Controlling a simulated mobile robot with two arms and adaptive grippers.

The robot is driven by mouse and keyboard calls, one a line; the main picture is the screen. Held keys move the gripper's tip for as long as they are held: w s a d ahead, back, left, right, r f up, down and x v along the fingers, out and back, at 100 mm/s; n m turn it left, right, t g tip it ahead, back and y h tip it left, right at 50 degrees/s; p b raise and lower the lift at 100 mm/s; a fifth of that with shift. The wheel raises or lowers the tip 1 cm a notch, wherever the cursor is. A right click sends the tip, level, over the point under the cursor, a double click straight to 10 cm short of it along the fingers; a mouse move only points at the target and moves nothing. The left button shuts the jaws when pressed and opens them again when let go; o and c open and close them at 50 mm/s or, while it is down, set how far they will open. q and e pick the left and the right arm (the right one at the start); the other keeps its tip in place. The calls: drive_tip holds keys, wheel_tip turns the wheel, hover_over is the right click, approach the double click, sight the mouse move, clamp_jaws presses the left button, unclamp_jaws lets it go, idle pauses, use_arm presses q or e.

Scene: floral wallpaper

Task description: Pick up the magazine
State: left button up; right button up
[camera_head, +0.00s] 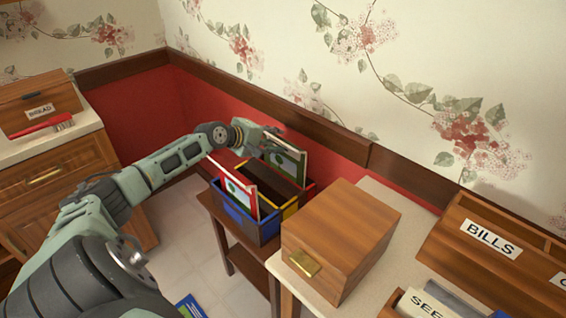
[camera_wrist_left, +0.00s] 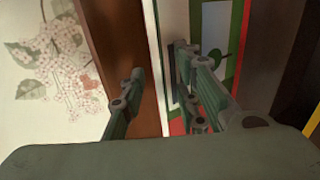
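A magazine with a green and white cover (camera_head: 288,160) stands upright at the back of a blue, red and yellow holder (camera_head: 262,232). Its cover and pale edge also show in the left wrist view (camera_wrist_left: 209,30). My left gripper (camera_head: 272,138) is at its top. In the left wrist view the fingers (camera_wrist_left: 160,68) are spread, one in front of the cover and one on the wall side, with a gap beside the magazine. A second, red-edged magazine (camera_head: 236,188) leans at the holder's front left. My right gripper is not in view.
The holder stands on a small dark wooden table (camera_head: 232,240) near the red wall. A wooden box (camera_head: 340,235) is close on the right. A "BILLS" organiser (camera_head: 500,255) lies farther right. A cabinet with a bread box (camera_head: 40,100) is at left. A blue item (camera_head: 188,306) lies on the floor.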

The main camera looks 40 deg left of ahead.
use_arm(q)
drive_tip(key=shift+c, duration=0.4)
clamp_jaws()
